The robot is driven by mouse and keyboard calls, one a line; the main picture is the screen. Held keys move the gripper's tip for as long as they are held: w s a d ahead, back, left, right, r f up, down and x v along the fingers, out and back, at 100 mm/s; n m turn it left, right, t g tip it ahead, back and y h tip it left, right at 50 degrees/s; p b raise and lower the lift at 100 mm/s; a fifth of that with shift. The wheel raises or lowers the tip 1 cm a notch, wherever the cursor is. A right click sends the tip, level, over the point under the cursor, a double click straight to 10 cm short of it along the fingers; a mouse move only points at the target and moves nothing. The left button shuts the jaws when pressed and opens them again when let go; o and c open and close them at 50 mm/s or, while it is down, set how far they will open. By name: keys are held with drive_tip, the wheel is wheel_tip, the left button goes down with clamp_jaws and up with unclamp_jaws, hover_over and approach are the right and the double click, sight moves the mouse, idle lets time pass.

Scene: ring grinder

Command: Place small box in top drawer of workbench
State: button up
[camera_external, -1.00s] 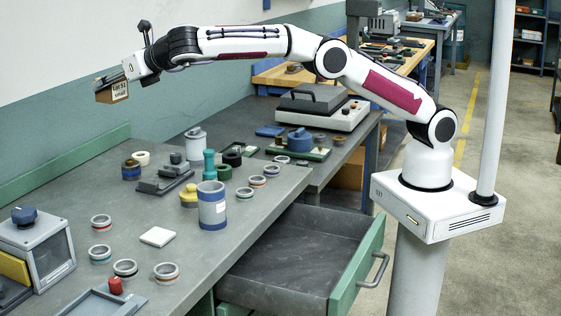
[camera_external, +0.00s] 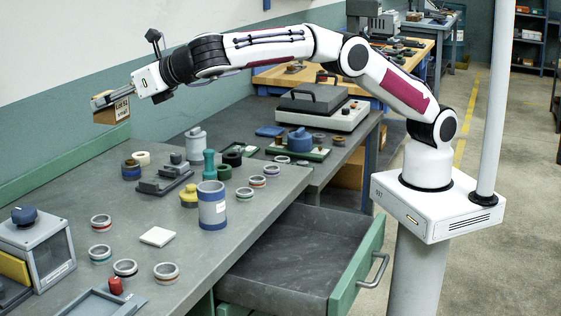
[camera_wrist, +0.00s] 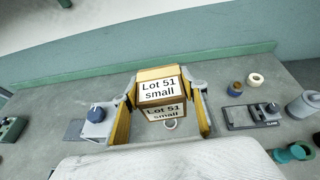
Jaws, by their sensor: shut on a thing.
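The small box (camera_external: 113,111) is brown cardboard with a white label. In the wrist view the box (camera_wrist: 160,88) reads "Lot 51 small". My gripper (camera_external: 104,101) is shut on it and holds it high above the far left part of the bench. In the wrist view the fingers of my gripper (camera_wrist: 165,105) stand on both sides of the box. The top drawer (camera_external: 345,285) of the workbench (camera_external: 120,205) is pulled out, with a green front and a metal handle. Its visible inside is bare and grey.
A blue-banded canister (camera_external: 212,206), several rings such as one near the front (camera_external: 166,272), a white square (camera_external: 157,237) and a grey machine with a blue knob (camera_external: 38,245) stand on the bench. A green ledge (camera_external: 70,170) runs along the wall.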

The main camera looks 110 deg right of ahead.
drive_tip(key=s+a+f+n+y, duration=0.1)
drive_tip(key=s+a+f, duration=0.35)
drive_tip(key=a, duration=0.35)
drive_tip(key=s+a+f+t, duration=0.1)
drive_tip(key=s+a+f, duration=0.35)
drive_tip(key=a, duration=0.35)
drive_tip(key=s+a+f+n+y, duration=0.1)
drive_tip(key=s+a+f, duration=0.2)
drive_tip(key=a+f, duration=0.4)
drive_tip(key=s+a+f+m+h, duration=0.1)
drive_tip(key=s+a+f, duration=0.25)
drive_tip(key=s, duration=0.45)
drive_tip(key=s+a+f, duration=0.2)
drive_tip(key=s+f, duration=0.3)
drive_tip(key=s, duration=0.3)
drive_tip(key=s+d+f+m+g+h, duration=0.1)
drive_tip(key=s+d+m+g+h, duration=0.1)
drive_tip(key=s+d, duration=0.4)
drive_tip(key=s+d+f+m+g+h, duration=0.2)
drive_tip(key=s+d+m+g, duration=0.2)
drive_tip(key=s+d, duration=0.3)
drive_tip(key=s, duration=0.5)
drive_tip(key=shift+s+d+f+h, duration=0.15)
drive_tip(key=shift+f+h, duration=0.15)
drive_tip(key=shift+f, duration=0.1)
wheel_tip(320, 180, down, 6)
